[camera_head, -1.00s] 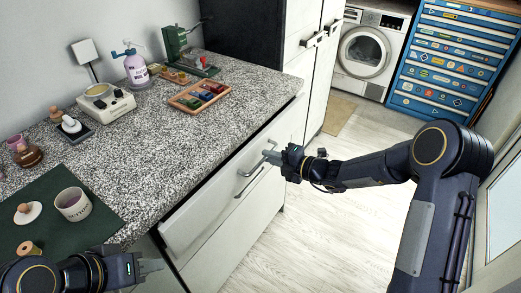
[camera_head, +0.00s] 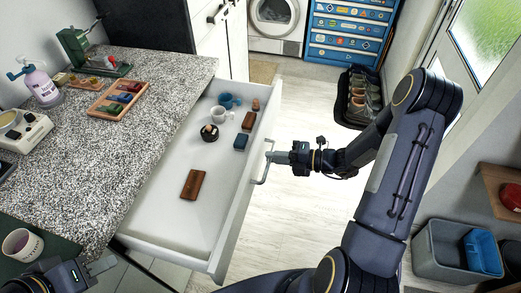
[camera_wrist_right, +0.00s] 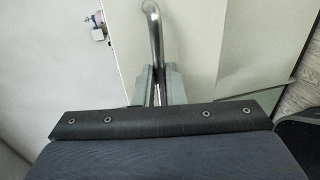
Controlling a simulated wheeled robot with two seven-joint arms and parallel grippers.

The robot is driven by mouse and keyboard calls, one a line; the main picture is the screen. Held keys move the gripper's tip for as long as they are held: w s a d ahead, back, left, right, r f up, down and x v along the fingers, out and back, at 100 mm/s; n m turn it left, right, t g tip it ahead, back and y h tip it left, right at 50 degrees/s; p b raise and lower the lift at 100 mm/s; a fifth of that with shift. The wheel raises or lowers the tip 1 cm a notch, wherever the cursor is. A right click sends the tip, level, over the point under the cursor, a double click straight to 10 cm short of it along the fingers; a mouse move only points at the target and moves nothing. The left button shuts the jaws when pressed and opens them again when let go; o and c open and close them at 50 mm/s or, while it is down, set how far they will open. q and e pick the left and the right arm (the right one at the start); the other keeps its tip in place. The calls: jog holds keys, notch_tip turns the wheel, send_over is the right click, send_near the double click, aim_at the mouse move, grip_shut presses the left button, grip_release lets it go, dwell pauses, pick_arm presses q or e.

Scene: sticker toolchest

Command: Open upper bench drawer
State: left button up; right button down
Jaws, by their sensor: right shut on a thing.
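The upper bench drawer (camera_head: 163,223) is pulled far out from under the speckled counter. Its white front carries a curved metal handle (camera_head: 262,168). My right gripper (camera_head: 272,157) is shut on this handle; the right wrist view shows the handle bar (camera_wrist_right: 152,35) between the fingers (camera_wrist_right: 157,85). Inside the drawer lie a brown block (camera_head: 193,184), a white cup (camera_head: 219,114), a blue cup (camera_head: 229,100), a dark round dish (camera_head: 209,133) and small blocks. My left gripper (camera_head: 100,264) is at the lower left by the counter edge; its fingertips are too small to read.
The counter (camera_head: 150,130) holds a tray of coloured blocks (camera_head: 118,100), a spray bottle (camera_head: 42,85), a green device (camera_head: 82,50) and a cup (camera_head: 22,243). Pale floor (camera_head: 300,130) lies between.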

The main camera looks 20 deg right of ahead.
jog(key=shift+s+d, duration=0.35)
jog(key=shift+d, duration=0.1)
jog(key=c, duration=1.5)
grip_release()
jog(key=v, duration=0.7)
jog(key=shift+s+d, duration=0.25)
jog(key=shift+d, duration=0.1)
